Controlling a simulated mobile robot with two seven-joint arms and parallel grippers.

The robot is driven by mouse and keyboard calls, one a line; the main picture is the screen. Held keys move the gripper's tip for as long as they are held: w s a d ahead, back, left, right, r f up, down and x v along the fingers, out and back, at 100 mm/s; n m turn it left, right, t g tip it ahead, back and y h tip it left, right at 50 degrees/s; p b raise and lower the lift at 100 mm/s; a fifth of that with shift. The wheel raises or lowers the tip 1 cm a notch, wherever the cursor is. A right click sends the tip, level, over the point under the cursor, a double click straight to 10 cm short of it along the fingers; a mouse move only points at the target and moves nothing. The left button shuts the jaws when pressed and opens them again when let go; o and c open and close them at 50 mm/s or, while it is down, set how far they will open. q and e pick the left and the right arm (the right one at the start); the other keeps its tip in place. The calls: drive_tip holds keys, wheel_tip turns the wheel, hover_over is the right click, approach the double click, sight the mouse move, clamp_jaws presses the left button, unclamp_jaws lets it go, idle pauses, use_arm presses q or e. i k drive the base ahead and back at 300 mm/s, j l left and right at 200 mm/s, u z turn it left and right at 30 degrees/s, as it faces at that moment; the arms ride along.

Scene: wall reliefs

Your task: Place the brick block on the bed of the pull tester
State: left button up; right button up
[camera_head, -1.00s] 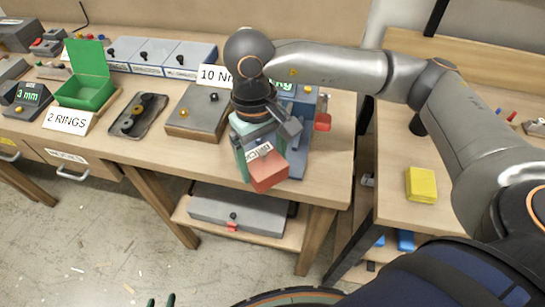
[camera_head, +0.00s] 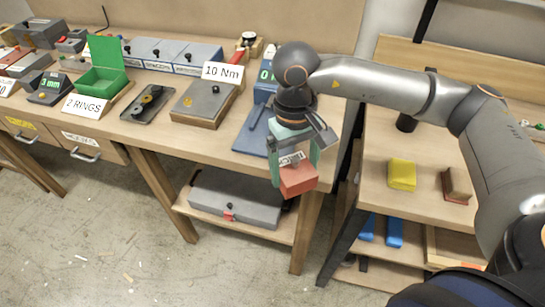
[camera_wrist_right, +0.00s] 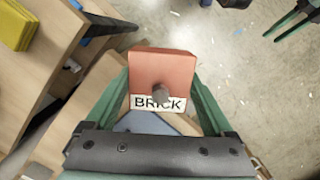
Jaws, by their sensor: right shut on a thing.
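The red brick block (camera_head: 299,179), with a white BRICK label, is in my right gripper (camera_head: 293,163). Its green fingers are shut on the block's sides. The block also shows in the right wrist view (camera_wrist_right: 162,70). It hangs in the air at the front edge of the workbench, near its right end. The blue pull tester (camera_head: 264,92) stands behind my right gripper, partly hidden by the arm. Its flat blue bed (camera_head: 249,139) shows left of the gripper, apart from the block. My left gripper (camera_wrist_right: 288,22) shows only in the right wrist view, with its green fingers apart and empty.
A grey box (camera_head: 208,108) and the 10 Nm sign (camera_head: 222,72) are left of the tester. A dark tray (camera_head: 148,104) and an open green box (camera_head: 101,81) lie farther left. A yellow block (camera_head: 402,174) is on the right-hand table, across a gap.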

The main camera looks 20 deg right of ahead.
sight(264, 144)
drive_tip(key=k+z, duration=0.15)
drive_tip(key=z, duration=0.25)
drive_tip(key=k+z, duration=0.15)
drive_tip(key=z, duration=1.4)
drive_tip(key=j, duration=2.85)
drive_tip(key=i+z, duration=0.05)
drive_tip(key=i, duration=0.05)
